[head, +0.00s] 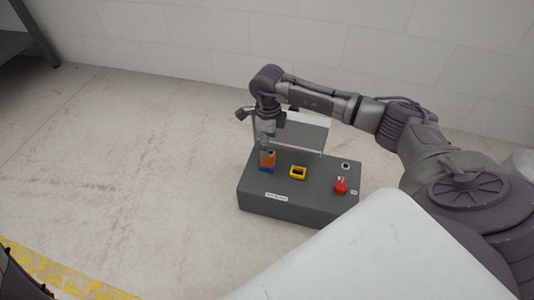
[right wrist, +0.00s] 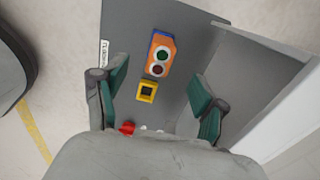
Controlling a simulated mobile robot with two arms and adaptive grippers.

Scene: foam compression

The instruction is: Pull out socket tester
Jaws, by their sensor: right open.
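The socket tester is most likely the orange-and-blue block (head: 267,162) at the left end of the dark grey box's top. In the right wrist view the block (right wrist: 162,45) shows a green and a dark red round spot on its face. My right gripper (head: 266,147) is right above the block in the head view, pointing down. In the right wrist view its two teal fingers (right wrist: 158,70) are spread apart with nothing held between them. The block lies ahead, around the fingertip line; whether the fingers touch it cannot be told.
The grey box (head: 255,205) stands on the floor. A yellow square socket (head: 298,173), a red knob (head: 341,186) and a small dark-centred fitting (head: 345,166) are on its top. A pale upright panel (head: 306,135) stands along its back, close to my right arm.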

